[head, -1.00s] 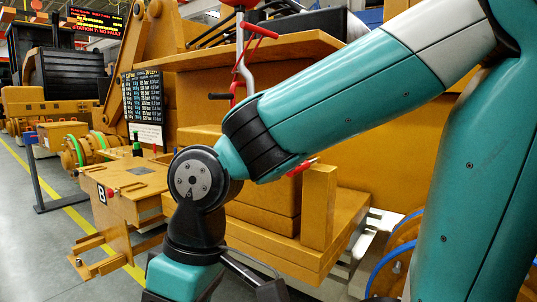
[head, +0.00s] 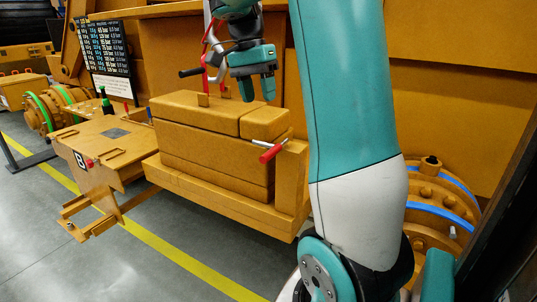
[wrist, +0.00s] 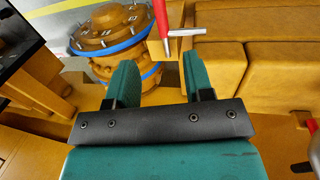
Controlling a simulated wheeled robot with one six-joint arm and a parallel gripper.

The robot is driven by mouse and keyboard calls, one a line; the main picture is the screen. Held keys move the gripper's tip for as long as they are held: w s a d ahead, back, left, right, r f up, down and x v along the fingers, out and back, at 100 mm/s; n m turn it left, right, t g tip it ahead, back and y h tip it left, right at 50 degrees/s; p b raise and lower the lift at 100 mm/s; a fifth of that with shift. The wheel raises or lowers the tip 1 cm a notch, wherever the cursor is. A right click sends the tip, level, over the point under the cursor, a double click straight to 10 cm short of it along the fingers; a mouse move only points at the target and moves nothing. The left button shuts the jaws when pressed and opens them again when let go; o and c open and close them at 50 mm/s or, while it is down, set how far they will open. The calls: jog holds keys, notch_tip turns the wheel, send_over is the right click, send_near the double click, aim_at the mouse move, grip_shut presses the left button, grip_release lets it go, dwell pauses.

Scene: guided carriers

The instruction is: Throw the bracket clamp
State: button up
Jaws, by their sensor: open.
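The bracket clamp (head: 269,150) is a small lever with a red grip and a bright metal bar. It sits at the top of the upright block at the right end of the ochre box. In the wrist view the clamp (wrist: 185,33) shows at the top, its red grip partly cut off by the edge. My gripper (head: 259,92) is open and empty, pointing down above and behind the clamp in the head view. In the wrist view my gripper's teal fingers (wrist: 157,72) are spread apart, with the clamp beyond them and not touched.
The ochre box (head: 215,150) rests on a ledge. A red lever (head: 213,45) stands behind it, left of my gripper. A cart marked B (head: 105,140) is at the left. A flanged hub with a blue ring (wrist: 110,35) lies beyond my fingers. Open floor lies in front.

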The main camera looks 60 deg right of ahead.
aim_at(269, 151)
jog(key=s+f+b, duration=0.1)
jog(key=f, duration=0.8)
jog(key=s+f+b, duration=0.1)
jog(key=f, duration=0.3)
jog(key=shift+s+d+f+b, duration=0.1)
jog(key=shift+s+f+b, duration=0.15)
jog(key=shift+s+b, duration=0.1)
grip_shut()
